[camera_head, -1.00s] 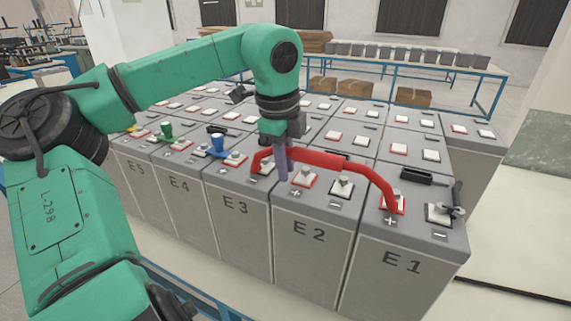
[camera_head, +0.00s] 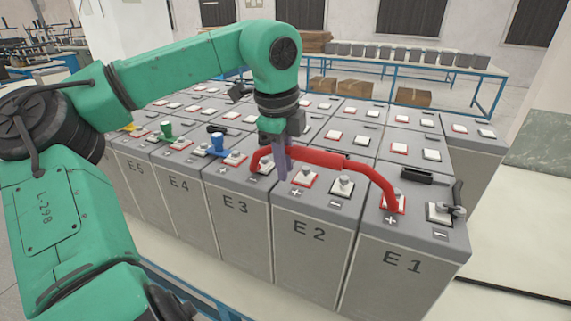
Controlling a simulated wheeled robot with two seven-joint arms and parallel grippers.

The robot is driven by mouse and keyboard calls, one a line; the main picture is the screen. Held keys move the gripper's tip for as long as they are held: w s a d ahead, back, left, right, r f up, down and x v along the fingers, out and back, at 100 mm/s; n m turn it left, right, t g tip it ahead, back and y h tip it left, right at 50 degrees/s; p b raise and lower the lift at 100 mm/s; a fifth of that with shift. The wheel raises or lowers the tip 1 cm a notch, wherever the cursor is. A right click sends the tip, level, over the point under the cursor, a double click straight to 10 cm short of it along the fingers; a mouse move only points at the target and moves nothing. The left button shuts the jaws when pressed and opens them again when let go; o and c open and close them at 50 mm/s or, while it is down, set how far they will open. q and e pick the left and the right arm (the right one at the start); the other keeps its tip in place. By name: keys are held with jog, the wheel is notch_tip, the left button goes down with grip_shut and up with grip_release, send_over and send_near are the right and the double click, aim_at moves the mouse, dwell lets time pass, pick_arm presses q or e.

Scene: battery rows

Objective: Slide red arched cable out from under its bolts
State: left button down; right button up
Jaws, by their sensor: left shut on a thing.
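The red arched cable (camera_head: 335,159) spans the near battery row in the head view. Its right end comes down at the plus terminal of battery E1 (camera_head: 403,262), and its left end at a terminal on battery E3 (camera_head: 236,208). It arches over battery E2 (camera_head: 309,231). My left gripper (camera_head: 284,170) points down and is shut on the cable near its left end. The fingers hide part of the cable there. I cannot tell whether the cable ends lie under their bolts. My right gripper is not in view.
A wrench-like tool (camera_head: 456,209) lies by the E1 minus terminal. A black piece (camera_head: 417,176) lies behind E1's terminals. Blue (camera_head: 217,142) and green (camera_head: 167,129) pieces stand on batteries to the left. More batteries fill the rows behind. A blue-framed table (camera_head: 440,73) stands at the back.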

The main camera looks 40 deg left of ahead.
pick_arm(q)
jog(key=shift+s+d+b, duration=0.3)
jog(key=shift+s+b, duration=0.45)
jog(key=shift+s, duration=0.1)
jog(key=shift+s+d+b, duration=0.3)
jog(key=shift+s+b, duration=0.45)
jog(key=shift+s, duration=0.1)
jog(key=shift+f+b, duration=0.4)
jog(key=c, duration=0.7)
grip_release()
jog(key=shift+r, duration=0.1)
jog(key=s+r, duration=0.1)
jog(key=r, duration=0.3)
jog(key=s+r, duration=0.1)
jog(key=r, duration=0.4)
jog(key=d+r, duration=0.1)
jog(key=r, duration=0.4)
jog(key=shift+s+p, duration=0.4)
